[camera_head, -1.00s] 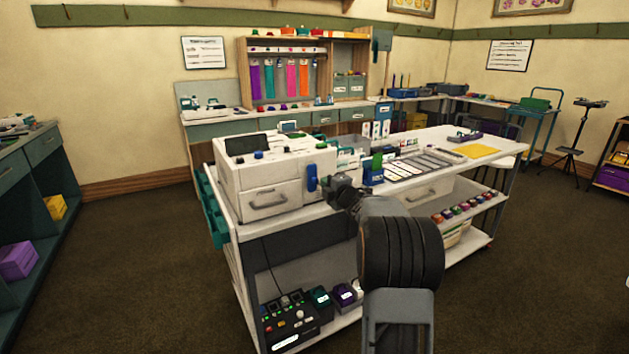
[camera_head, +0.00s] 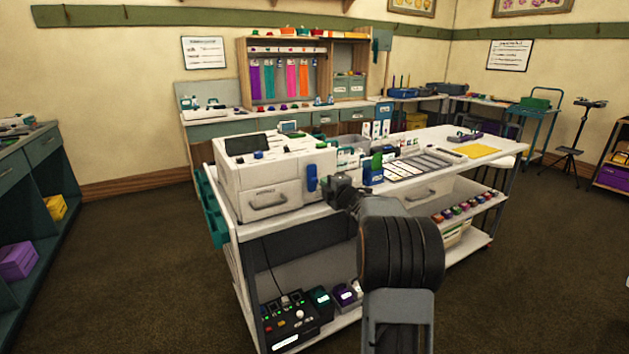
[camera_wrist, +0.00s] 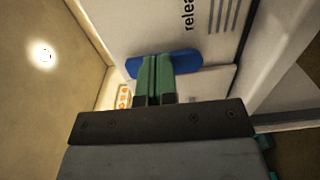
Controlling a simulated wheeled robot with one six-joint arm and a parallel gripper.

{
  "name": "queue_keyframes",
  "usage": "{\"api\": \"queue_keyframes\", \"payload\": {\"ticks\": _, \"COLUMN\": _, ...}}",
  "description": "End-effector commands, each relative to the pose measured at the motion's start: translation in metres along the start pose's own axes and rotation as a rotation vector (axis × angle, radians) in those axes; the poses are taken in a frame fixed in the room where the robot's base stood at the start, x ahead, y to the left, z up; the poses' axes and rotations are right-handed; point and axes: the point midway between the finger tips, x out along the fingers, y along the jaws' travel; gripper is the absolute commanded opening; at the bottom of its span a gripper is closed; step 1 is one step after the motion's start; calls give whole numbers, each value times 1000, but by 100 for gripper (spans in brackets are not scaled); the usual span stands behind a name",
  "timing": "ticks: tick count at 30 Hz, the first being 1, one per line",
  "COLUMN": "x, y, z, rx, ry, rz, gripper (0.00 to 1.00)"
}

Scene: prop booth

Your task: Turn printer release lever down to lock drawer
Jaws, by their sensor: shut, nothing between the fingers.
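The white printer (camera_head: 262,180) stands on the left end of the cart. Its front drawer (camera_head: 272,199) looks flush with the body. The blue release lever (camera_head: 312,178) is on the printer's right side and looks upright in the head view. My gripper (camera_head: 332,186) is just right of the lever. In the wrist view the shut green fingertips (camera_wrist: 153,78) overlap the middle of the blue lever (camera_wrist: 187,63), with nothing between them. The fingers hide part of the lever, and I cannot tell whether they touch it. Part of the word "release" (camera_wrist: 188,16) is printed on the printer's side.
The cart top (camera_head: 400,204) carries cards, small boxes and a yellow sheet (camera_head: 476,151) to the right. A black control box (camera_head: 290,322) sits on the lower shelf. Brown floor around the cart is open.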

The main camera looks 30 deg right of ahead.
Motion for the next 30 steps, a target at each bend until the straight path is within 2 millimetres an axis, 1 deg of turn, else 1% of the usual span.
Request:
{"api": "queue_keyframes", "payload": {"ticks": 1, "x": 4, "y": 11, "z": -6, "rx": -1, "ry": 9, "rz": 21, "gripper": 0}}
{"api": "queue_keyframes", "payload": {"ticks": 8, "x": 4, "y": 12, "z": -7, "rx": -1, "ry": 11, "rz": 22, "gripper": 0}}
{"api": "queue_keyframes", "payload": {"ticks": 11, "x": 1, "y": 12, "z": -7, "rx": -1, "ry": 11, "rz": 23, "gripper": 0}}
{"api": "queue_keyframes", "payload": {"ticks": 21, "x": -30, "y": 7, "z": 0, "rx": -3, "ry": 0, "rz": 16, "gripper": 0}}
{"api": "queue_keyframes", "payload": {"ticks": 30, "x": -54, "y": 6, "z": -1, "rx": -4, "ry": 1, "rz": 13, "gripper": 0}}
